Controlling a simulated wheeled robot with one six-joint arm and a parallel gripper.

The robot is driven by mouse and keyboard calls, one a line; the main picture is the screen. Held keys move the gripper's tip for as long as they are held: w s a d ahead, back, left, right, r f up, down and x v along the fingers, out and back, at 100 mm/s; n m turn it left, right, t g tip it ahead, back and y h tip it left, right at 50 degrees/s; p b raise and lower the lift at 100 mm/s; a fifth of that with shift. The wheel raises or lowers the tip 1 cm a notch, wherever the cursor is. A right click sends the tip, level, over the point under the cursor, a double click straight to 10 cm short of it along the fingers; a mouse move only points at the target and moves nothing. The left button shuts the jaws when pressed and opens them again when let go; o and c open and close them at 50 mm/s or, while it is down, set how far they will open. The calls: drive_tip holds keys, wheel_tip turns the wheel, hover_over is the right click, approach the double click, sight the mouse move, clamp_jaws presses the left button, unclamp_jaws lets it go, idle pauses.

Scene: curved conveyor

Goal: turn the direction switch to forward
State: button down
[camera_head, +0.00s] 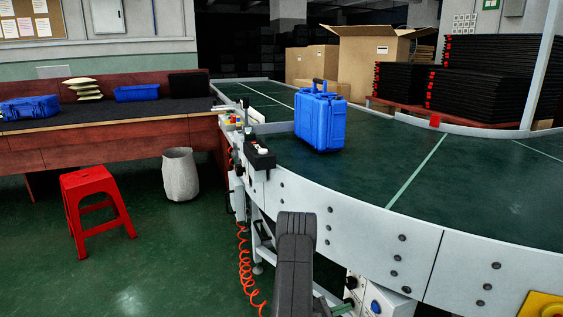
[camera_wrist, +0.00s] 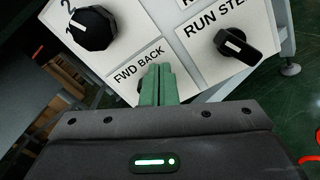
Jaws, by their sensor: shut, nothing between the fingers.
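The direction switch (camera_wrist: 141,88) is on a white control panel in the wrist view, below the label "FWD BACK" (camera_wrist: 138,64). Only a small dark edge of it shows; my fingers hide the rest, so its setting cannot be read. My gripper (camera_wrist: 157,70) is shut, its two green fingers together with nothing between them, right in front of the switch. Whether the fingertips touch the switch cannot be told.
Close by on the panel are a black numbered knob (camera_wrist: 92,28) and the "RUN STEP" knob (camera_wrist: 237,45). The curved conveyor (camera_head: 390,170) carries a blue case (camera_head: 320,122). A red coiled hose (camera_head: 246,270) hangs beneath. A red stool (camera_head: 95,205) stands on open floor at left.

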drive_tip(key=shift+w+a+f+b, duration=0.15)
drive_tip(key=shift+w+f+b, duration=0.3)
drive_tip(key=shift+b, duration=0.2)
idle(0.5)
drive_tip(key=shift+w+r+b, duration=0.1)
drive_tip(key=shift+b, duration=0.4)
drive_tip(key=shift+r, duration=0.1)
idle(0.3)
drive_tip(key=shift+s+r, duration=0.25)
drive_tip(key=shift+s, duration=0.05)
drive_tip(key=v, duration=0.6)
drive_tip(key=shift+b, duration=0.4)
